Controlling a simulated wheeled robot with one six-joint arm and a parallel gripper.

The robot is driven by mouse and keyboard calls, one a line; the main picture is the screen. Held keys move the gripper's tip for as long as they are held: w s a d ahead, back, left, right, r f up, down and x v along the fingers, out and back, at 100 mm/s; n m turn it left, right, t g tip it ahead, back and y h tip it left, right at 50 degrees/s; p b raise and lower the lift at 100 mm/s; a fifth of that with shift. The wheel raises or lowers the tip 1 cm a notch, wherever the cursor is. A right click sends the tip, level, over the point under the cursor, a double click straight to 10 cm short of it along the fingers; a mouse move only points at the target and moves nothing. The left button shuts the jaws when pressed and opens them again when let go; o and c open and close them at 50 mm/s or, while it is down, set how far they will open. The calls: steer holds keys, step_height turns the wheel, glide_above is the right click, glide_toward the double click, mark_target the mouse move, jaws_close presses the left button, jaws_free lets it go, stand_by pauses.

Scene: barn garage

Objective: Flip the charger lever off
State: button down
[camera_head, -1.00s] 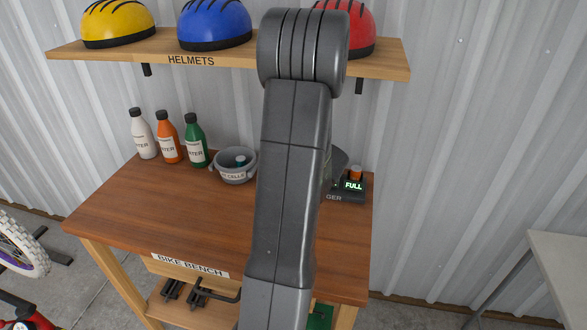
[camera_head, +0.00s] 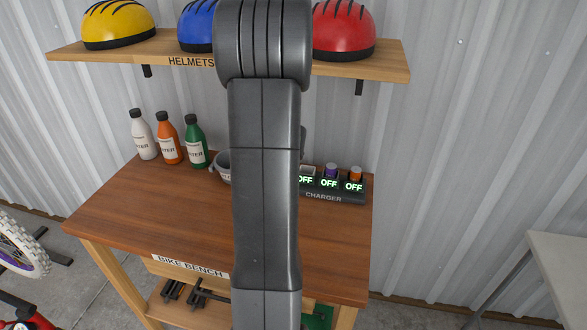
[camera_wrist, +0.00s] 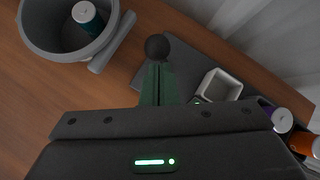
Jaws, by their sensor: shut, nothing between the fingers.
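The charger (camera_head: 335,197) stands at the back right of the bench, its left end hidden behind my arm in the head view. Three of its displays show, and each reads OFF in green. In the wrist view the charger's dark body (camera_wrist: 190,58) lies beyond my gripper. A round black knob (camera_wrist: 157,46), apparently the charger lever's, shows just past my fingertips. My gripper (camera_wrist: 158,68) is shut and empty, its dark green fingers together close to the knob; I cannot tell whether they touch. The lever's stem is hidden. In the head view my arm hides the gripper.
A grey bin (camera_wrist: 28,35) with a cell (camera_wrist: 88,17) in it is left of my gripper. An empty white socket (camera_wrist: 220,86) and purple and orange cells are at right. Three bottles (camera_head: 168,140) stand back left; helmets sit on the shelf (camera_head: 140,48) above. The bench front is clear.

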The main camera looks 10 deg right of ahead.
steer(key=shift+r, duration=0.1)
steer(key=shift+r+p, duration=0.7)
steer(key=shift+p, duration=0.1)
steer(key=shift+s, duration=0.1)
